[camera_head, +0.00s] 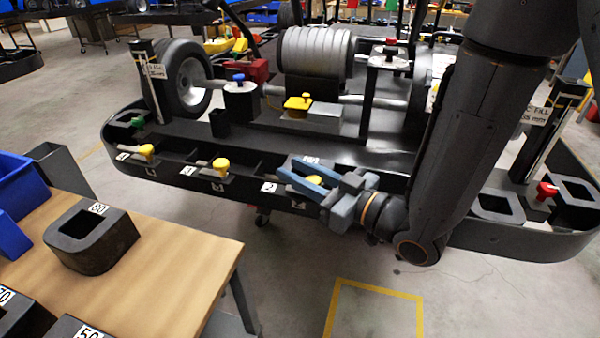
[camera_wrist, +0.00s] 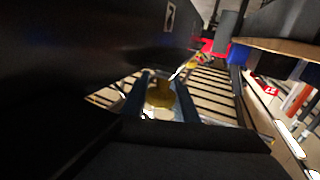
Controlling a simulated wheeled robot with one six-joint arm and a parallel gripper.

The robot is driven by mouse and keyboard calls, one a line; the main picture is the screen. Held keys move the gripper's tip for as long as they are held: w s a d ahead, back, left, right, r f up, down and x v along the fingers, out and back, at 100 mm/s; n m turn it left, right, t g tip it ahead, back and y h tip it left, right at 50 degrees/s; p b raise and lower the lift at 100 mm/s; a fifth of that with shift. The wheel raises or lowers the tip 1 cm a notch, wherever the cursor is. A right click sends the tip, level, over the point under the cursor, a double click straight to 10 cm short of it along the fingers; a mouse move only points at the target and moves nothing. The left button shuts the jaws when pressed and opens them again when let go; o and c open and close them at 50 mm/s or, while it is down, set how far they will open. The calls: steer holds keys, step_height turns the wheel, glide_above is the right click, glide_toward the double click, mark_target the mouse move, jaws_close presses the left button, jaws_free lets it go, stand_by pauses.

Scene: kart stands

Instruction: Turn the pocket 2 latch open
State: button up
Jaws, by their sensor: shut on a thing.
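In the wrist view a yellow latch knob (camera_wrist: 160,94) sits between the two blue fingers of my gripper (camera_wrist: 160,100), which is shut on it. In the head view my gripper (camera_head: 290,168) reaches in from the right at the front edge of the kart stand, just right of a white label with a 2 (camera_head: 268,187). How far this latch is turned cannot be told.
Two other yellow latch knobs, one at the far left (camera_head: 145,151) and one nearer (camera_head: 221,166), stand along the kart's front edge (camera_head: 190,183). A wooden table (camera_head: 190,250) with dark pocket blocks (camera_head: 95,238) is at the lower left. Bare floor lies in front.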

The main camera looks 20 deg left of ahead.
steer(key=shift+w+r, duration=0.1)
steer(key=shift+r, duration=0.05)
steer(key=o, duration=1.1)
steer(key=shift+c, duration=0.2)
step_height(320, 180, up, 10)
steer(key=shift+p, duration=0.35)
